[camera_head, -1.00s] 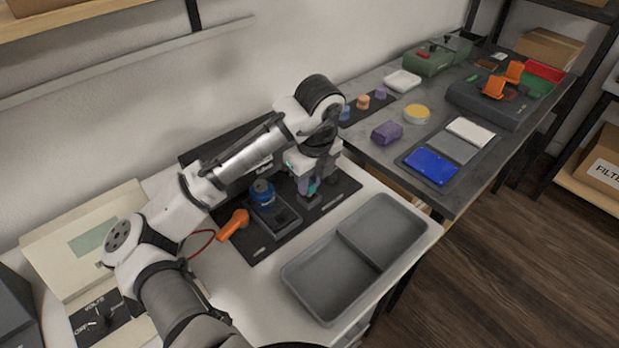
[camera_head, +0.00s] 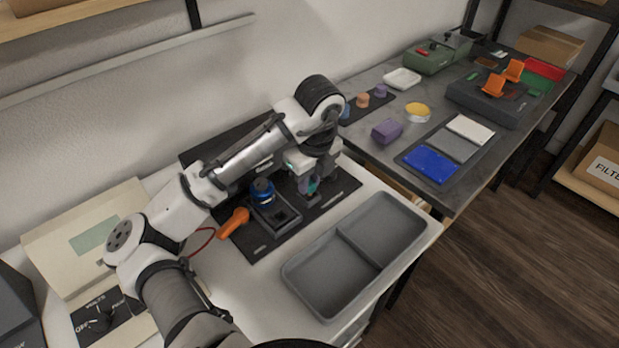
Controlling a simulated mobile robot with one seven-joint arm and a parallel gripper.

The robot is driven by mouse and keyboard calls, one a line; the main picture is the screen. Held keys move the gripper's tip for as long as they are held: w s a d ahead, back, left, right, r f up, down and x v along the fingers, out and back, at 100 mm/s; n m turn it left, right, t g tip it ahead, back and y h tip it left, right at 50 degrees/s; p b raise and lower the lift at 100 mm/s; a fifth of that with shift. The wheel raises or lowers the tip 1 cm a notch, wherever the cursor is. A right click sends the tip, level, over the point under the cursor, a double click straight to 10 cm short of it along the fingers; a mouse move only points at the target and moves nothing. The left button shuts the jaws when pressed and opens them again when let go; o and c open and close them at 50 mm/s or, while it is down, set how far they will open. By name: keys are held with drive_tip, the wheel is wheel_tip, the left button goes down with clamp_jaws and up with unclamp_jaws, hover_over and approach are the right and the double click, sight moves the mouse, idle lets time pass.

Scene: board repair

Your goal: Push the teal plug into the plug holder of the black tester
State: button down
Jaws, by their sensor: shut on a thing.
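My gripper (camera_head: 311,185) points down over the black mat on the white bench. It is shut on the teal plug (camera_head: 313,187), of which only a small teal patch shows between the fingers. The black tester (camera_head: 285,216) lies on the mat just left of the gripper, with a blue round part (camera_head: 262,190) standing at its back left. A small dark block sits on the mat right under the gripper. I cannot tell whether the plug touches it, and the plug holder itself is not clear at this size.
An orange handheld tool (camera_head: 234,222) with a red cord lies left of the tester. A grey two-part tray (camera_head: 312,268) stands in front of the mat. A beige meter box (camera_head: 85,245) is at the left. A grey table (camera_head: 455,199) with several parts adjoins at the right.

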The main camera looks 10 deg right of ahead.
sight(310, 183)
drive_tip(key=shift+f, duration=0.5)
idle(0.3)
drive_tip(key=c, duration=0.9)
unclamp_jaws()
drive_tip(key=shift+r, duration=0.15)
drive_tip(key=shift+r+p, duration=0.3)
drive_tip(key=shift+r, duration=0.05)
drive_tip(key=shift+r+p, duration=1.1)
drive_tip(key=shift+p, duration=0.1)
wheel_tip(310, 183, up, 6)
drive_tip(key=p, duration=0.6)
